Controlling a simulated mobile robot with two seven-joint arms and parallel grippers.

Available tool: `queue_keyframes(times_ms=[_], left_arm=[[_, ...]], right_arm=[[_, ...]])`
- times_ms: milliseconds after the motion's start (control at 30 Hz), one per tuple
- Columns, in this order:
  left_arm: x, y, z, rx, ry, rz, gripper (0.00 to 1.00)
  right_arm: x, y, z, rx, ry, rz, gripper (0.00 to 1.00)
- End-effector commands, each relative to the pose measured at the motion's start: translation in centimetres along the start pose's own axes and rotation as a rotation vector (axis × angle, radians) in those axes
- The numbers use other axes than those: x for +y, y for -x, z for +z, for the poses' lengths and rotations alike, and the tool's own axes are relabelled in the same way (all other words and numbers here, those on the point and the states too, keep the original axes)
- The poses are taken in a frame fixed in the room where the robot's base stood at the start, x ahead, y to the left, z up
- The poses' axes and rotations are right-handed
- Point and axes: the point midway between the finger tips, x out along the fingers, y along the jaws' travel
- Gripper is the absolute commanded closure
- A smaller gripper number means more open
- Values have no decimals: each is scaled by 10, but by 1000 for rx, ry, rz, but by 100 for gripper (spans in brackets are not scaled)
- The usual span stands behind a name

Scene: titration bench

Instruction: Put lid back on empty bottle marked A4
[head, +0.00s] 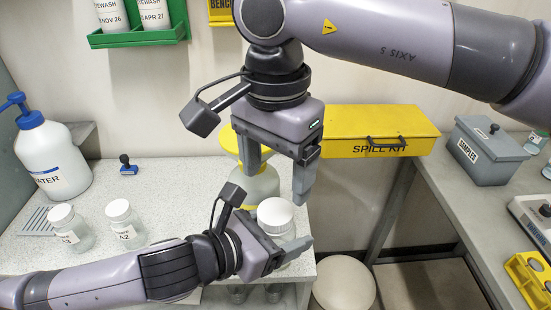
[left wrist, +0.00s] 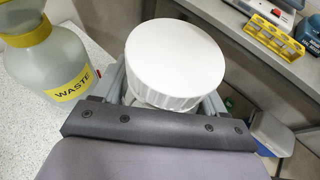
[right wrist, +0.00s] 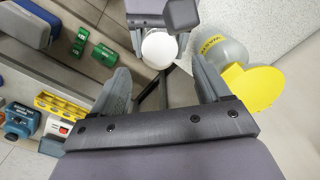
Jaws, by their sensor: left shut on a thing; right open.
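My left gripper (head: 284,243) is shut on a clear bottle (head: 290,259) with a white ribbed lid (head: 276,214) at its top. The lid also shows large in the left wrist view (left wrist: 176,58). I cannot tell how tightly it is seated, and the bottle's label is hidden. My right gripper (head: 276,183) is open and empty, pointing down above the lid with its fingers apart. In the right wrist view the lid (right wrist: 159,49) shows beyond and between the open fingers.
A waste bottle (left wrist: 48,65) with a yellow funnel stands close behind the held bottle. Lidded bottles marked A3 (head: 72,232) and A2 (head: 126,226) stand at the bench's left, near a water bottle (head: 52,158). A yellow spill kit (head: 375,130) is at the back.

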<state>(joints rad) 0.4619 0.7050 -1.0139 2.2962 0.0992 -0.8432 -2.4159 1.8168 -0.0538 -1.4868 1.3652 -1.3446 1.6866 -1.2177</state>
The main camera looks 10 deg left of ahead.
Motion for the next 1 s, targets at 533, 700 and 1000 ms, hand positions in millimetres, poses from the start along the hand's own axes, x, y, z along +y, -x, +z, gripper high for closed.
queue_keyframes(times_ms=[533,700,1000], left_arm=[[0,0,0,-1,0,0,100],[0,0,0,-1,0,0,100],[0,0,0,-1,0,0,100]], right_arm=[[0,19,1,-1,328,0,24],[0,19,1,-1,326,0,24],[1,-9,1,-3,326,3,24]])
